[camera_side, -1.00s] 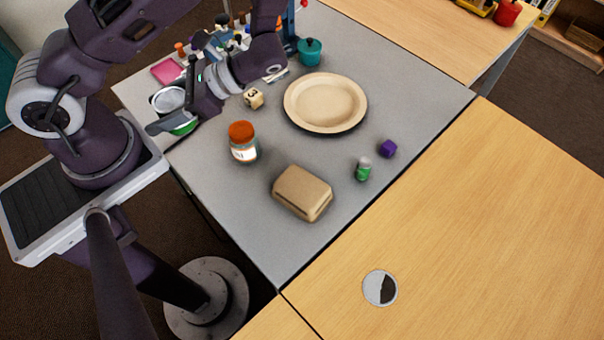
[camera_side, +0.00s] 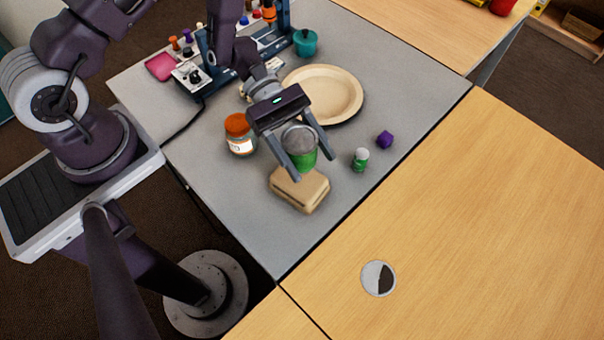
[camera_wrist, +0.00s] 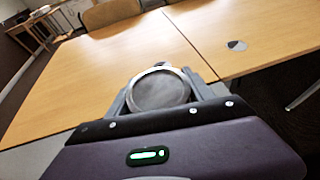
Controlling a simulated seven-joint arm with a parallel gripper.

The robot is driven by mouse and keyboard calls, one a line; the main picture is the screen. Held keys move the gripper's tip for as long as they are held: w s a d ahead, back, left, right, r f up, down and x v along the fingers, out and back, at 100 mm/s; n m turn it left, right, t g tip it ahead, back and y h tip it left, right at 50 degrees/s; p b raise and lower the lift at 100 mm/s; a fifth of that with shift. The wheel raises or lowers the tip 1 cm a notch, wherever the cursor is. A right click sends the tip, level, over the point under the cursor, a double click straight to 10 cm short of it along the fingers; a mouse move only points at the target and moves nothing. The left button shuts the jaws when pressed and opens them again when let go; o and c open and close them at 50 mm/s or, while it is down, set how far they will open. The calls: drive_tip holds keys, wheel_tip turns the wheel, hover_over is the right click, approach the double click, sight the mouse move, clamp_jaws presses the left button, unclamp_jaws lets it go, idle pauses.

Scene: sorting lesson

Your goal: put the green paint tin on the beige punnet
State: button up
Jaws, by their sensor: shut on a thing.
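The green paint tin (camera_side: 305,158) has a grey metal lid and is held between the fingers of my gripper (camera_side: 307,162). In the wrist view the round lid of the tin (camera_wrist: 160,91) sits between the two fingers. The beige punnet (camera_side: 303,195) lies on the grey table, a low box with rounded edges. In the side view the tin overlaps the punnet's back edge. I cannot tell whether the tin touches the punnet or hangs just above it. The wrist view does not show the punnet.
A jar with an orange lid (camera_side: 238,134) stands left of the punnet. A small green bottle (camera_side: 360,160) and a purple block (camera_side: 385,139) are to the right. A beige plate (camera_side: 345,88) lies behind.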

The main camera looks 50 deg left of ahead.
wheel_tip(320, 180, down, 7)
drive_tip(key=shift+f, duration=0.15)
drive_tip(key=shift+f, duration=0.15)
drive_tip(key=o, duration=1.7)
